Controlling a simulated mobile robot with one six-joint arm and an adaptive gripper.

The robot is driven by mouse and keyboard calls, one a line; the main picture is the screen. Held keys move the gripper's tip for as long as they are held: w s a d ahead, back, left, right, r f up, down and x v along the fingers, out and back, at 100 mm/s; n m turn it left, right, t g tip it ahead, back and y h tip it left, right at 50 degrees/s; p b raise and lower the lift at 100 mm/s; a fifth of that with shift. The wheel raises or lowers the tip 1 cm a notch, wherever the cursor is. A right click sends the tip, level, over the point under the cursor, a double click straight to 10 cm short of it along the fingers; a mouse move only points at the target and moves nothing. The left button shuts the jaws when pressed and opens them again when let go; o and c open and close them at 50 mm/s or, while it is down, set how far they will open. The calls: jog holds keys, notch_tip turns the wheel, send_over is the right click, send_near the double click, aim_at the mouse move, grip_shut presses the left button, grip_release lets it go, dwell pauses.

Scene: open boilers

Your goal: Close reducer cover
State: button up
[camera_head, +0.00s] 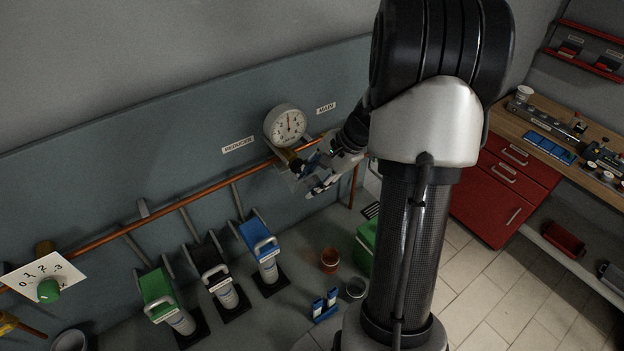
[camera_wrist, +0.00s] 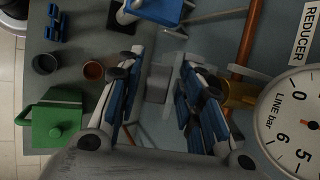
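The REDUCER label (camera_head: 238,145) is on the wall, left of the round gauge (camera_head: 287,125). In the wrist view the label (camera_wrist: 305,32) is at the upper right, above the gauge (camera_wrist: 292,122). A brass fitting (camera_wrist: 238,94) sits on the copper pipe beside the gauge. A small grey plate (camera_wrist: 157,84) shows between my fingers; I cannot tell whether it is the reducer cover or whether they touch it. My gripper (camera_head: 318,180) is just below the gauge. In the wrist view my gripper (camera_wrist: 160,68) is open, its fingers apart. The arm hides part of the wall.
A copper pipe (camera_head: 205,190) runs along the wall. Green (camera_head: 160,294), black (camera_head: 215,282) and blue (camera_head: 262,246) handled units stand below. A green can (camera_head: 366,246) and brown pot (camera_head: 330,260) are lower down. A red cabinet (camera_head: 498,200) and workbench are at right.

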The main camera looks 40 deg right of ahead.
dwell(0.3)
jog(key=shift+d+r, duration=0.15)
jog(key=shift+r, duration=0.05)
jog(key=v, duration=0.7)
jog(key=shift+s+r, duration=0.15)
jog(key=shift+r, duration=0.05)
